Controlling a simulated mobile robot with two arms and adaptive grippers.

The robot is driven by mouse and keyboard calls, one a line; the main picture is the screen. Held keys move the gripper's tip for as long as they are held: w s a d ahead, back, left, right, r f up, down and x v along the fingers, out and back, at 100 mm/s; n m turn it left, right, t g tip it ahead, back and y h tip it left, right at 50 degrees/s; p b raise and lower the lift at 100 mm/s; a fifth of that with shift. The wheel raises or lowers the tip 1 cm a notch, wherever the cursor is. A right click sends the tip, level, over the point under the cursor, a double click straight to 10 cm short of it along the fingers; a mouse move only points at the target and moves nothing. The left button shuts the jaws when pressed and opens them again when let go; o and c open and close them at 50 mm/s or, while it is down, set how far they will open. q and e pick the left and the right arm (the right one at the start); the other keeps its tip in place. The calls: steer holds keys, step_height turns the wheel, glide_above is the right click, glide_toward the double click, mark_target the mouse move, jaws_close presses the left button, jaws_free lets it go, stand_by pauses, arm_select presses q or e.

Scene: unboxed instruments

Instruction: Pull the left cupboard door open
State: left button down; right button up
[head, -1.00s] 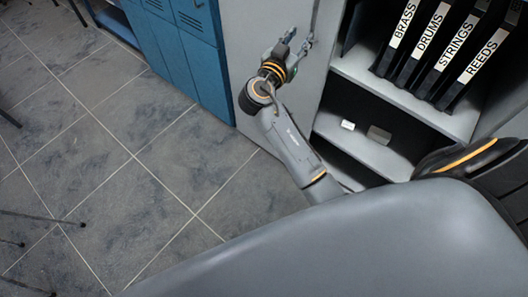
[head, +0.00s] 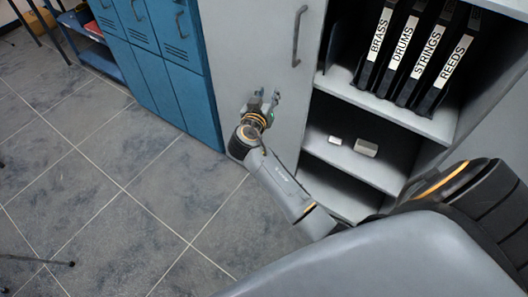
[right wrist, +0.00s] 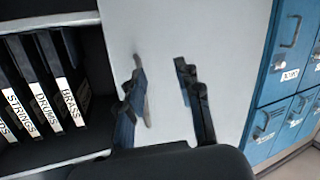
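The left cupboard door (head: 240,40) is a plain light grey panel that covers the left part of the cupboard and looks closed. Its dark vertical bar handle (head: 298,36) is near the door's right edge. My right gripper (head: 267,98) is in front of the door, below and left of the handle in the head view, with its fingers apart. In the right wrist view, the right gripper (right wrist: 160,78) is open and empty, and the handle (right wrist: 147,112) shows partly hidden behind the left-hand finger. Contact with the handle cannot be seen. My left gripper is not in view.
The open right part of the cupboard holds black binders (head: 408,50) and two small pale blocks (head: 365,148) on shelves. Blue lockers (head: 165,60) stand left of the door. The tiled floor (head: 120,180) is clear in front, with thin stand legs (head: 40,260) at lower left.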

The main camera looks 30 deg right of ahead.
steer(key=s+a+f+n+g+y, duration=0.1)
steer(key=s+a+f+n+y, duration=0.1)
steer(key=f, duration=0.7)
steer(key=s+a+f+n+g+y, duration=0.1)
steer(key=s+a+f+n+y, duration=0.1)
steer(key=f, duration=0.7)
steer(key=s+a+f+n+y, duration=0.2)
steer(key=s+f, duration=0.1)
steer(key=f, duration=0.6)
steer(key=shift+s+f+n+g, duration=0.3)
steer(key=shift+s+g, duration=0.1)
